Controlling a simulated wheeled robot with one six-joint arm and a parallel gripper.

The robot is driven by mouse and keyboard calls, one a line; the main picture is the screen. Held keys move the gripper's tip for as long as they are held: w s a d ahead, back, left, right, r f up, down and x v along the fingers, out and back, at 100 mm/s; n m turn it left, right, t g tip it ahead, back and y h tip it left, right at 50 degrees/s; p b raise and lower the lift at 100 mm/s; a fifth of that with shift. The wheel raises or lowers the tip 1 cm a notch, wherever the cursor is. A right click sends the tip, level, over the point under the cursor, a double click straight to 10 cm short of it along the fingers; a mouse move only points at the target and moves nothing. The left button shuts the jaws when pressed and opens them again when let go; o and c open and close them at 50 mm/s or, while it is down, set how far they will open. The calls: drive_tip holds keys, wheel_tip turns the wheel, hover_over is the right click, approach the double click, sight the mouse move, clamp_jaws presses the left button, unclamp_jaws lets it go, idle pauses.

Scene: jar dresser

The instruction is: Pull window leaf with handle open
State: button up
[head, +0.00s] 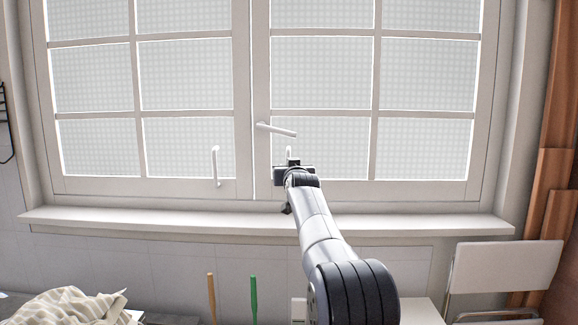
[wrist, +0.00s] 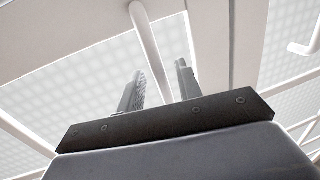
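The white window has a left leaf (head: 188,75) and a right leaf (head: 320,73), both looking closed. A white lever (head: 276,130) on the right leaf's inner edge lies nearly level. A small upright handle (head: 289,152) on the right leaf is mostly hidden behind my gripper (head: 292,167). In the wrist view, my gripper (wrist: 158,84) has its two fingers apart, with a white handle bar (wrist: 150,48) running between them. A gap shows beside the bar, so it does not look clamped. The left leaf has its own upright handle (head: 216,165).
The white sill (head: 150,219) runs below the window, under my gripper. A striped cloth (head: 70,307) lies at lower left. Brown (head: 211,298) and green (head: 254,298) sticks stand below the sill. A white chair (head: 503,278) stands at lower right.

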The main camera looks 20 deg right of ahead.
drive_tip(key=shift+c, duration=0.3)
clamp_jaws()
idle(0.4)
